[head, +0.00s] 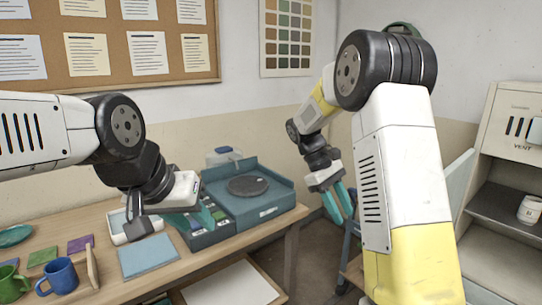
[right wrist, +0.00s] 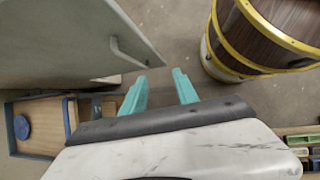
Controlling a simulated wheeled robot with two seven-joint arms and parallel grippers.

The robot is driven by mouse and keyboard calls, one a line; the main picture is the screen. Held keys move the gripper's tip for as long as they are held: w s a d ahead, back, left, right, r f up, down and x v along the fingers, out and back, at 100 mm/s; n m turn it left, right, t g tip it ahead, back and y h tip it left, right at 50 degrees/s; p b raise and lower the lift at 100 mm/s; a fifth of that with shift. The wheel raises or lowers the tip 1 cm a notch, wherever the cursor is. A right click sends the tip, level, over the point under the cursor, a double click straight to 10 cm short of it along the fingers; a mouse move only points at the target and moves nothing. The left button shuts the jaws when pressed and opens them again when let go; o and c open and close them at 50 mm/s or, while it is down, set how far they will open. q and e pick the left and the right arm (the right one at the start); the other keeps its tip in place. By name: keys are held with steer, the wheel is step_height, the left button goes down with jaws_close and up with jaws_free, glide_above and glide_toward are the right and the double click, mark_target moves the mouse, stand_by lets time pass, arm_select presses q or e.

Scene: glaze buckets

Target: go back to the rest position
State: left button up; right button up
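My right gripper (head: 342,205) hangs in the gap between the work table and the white cabinet, teal fingers pointing down. In the right wrist view (right wrist: 158,88) its two teal fingers stand apart with nothing between them, and bare floor shows beyond. My left gripper (head: 172,207) is low over the table, by the white tray and the teal scale.
The wooden table (head: 105,275) bears a teal scale (head: 248,187), a white tray (head: 118,238), a blue mug (head: 58,276) and a green mug (head: 12,284). A cabinet (head: 510,110) stands at right. A yellow-banded wooden bucket (right wrist: 262,40) is close to the right gripper.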

steer(key=s+a+r+m+t+y, duration=0.2)
steer(key=s+r+t, duration=0.3)
steer(key=s, duration=0.4)
steer(key=s+a+r+m+t+y, duration=0.2)
steer(key=s+r+m+t+y, duration=0.2)
steer(key=s, duration=0.6)
steer(key=shift+s+a+r+m+t+y, duration=0.35)
steer(key=shift+r+m+y, duration=0.25)
steer(key=shift+m, duration=0.2)
steer(key=shift+d, duration=0.1)
